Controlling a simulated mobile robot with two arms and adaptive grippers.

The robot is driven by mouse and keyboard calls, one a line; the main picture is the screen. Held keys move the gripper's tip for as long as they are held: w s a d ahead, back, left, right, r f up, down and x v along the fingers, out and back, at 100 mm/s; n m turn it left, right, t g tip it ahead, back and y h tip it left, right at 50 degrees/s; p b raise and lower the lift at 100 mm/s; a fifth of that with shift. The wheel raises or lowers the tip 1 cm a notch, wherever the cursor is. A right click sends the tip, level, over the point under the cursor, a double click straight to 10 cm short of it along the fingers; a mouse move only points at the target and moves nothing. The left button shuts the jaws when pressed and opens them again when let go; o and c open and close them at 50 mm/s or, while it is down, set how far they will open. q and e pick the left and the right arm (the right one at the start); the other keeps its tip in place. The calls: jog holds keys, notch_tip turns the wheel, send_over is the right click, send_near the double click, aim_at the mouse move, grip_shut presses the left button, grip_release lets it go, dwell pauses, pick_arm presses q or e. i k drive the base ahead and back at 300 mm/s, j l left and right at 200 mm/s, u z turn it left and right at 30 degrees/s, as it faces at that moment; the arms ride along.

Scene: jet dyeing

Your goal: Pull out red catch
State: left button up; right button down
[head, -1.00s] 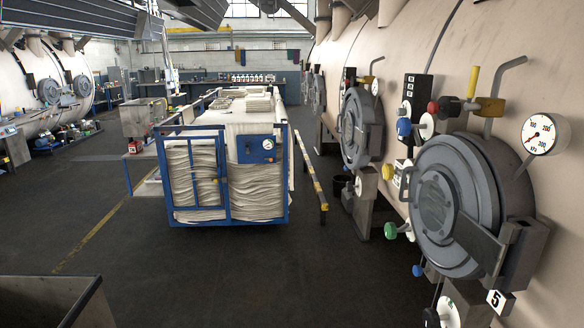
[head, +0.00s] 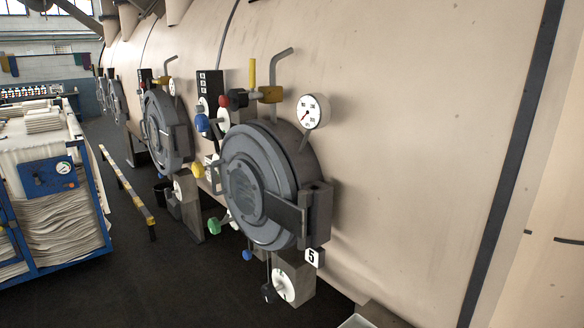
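Another small red part (head: 143,77) shows farther back, above the second round door (head: 166,130). A dark latch block (head: 316,213) sits at the near door's right edge. Neither of my grippers is in view.
A blue-framed cart (head: 95,205) of folded fabric stands at left. A yellow-striped rail (head: 128,188) runs between it and the machines. A pressure gauge (head: 312,111), blue knob (head: 202,122) and green knob (head: 214,226) stick out around the door. Dark floor is open in front.

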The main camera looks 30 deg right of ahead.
aim_at(224, 101)
jog(key=i+z, duration=0.15)
jog(key=z, duration=0.3)
jog(key=i+j+z, duration=0.1)
jog(key=z, duration=0.3)
jog(key=i+j+z, duration=0.1)
jog(key=z, duration=0.35)
jog(key=j+z, duration=0.25)
jog(key=z, duration=0.15)
